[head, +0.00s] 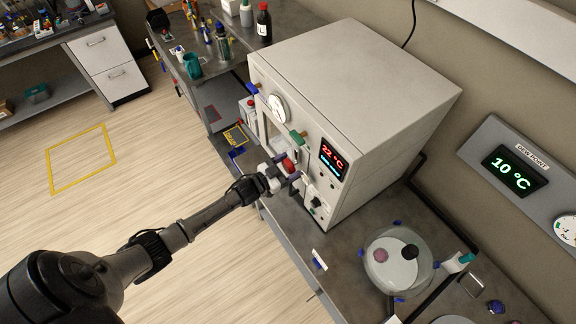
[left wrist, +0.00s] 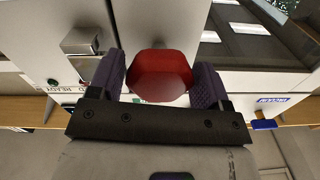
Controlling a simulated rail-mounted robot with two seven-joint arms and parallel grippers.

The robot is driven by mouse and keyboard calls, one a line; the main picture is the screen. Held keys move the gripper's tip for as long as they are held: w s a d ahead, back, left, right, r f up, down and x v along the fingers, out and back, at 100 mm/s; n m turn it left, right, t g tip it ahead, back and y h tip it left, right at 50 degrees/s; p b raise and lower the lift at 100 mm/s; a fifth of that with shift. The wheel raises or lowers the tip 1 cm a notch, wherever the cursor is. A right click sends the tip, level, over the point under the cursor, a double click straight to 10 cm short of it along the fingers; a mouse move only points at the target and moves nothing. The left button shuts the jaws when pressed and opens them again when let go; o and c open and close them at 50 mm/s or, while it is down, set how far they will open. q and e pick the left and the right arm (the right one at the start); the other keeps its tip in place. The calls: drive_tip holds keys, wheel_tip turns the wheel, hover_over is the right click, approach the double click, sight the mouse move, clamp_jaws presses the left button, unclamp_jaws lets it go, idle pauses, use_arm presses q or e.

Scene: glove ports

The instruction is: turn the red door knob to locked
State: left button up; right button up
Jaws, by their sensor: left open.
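The red door knob (head: 288,165) is on the front of a white box-shaped oven with a windowed door. In the left wrist view the red knob (left wrist: 160,75) lies between the two purple-padded fingers of my left gripper (left wrist: 162,85). In the head view my left gripper (head: 284,171) is at the knob. The jaws are open, with a finger on each side of the knob; a narrow gap shows on the right, and contact on the left cannot be told. The knob's pointer and markings are mostly hidden. My right gripper is not in view.
The oven (head: 350,75) carries a round gauge (head: 277,108) and a display (head: 331,158) reading 22 °C. A metal latch block (left wrist: 82,41) is left of the knob in the wrist view. A round clear-rimmed chamber (head: 376,279) stands on the bench at right. The floor at left is clear.

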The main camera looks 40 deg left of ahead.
use_arm(q)
drive_tip(key=c, duration=1)
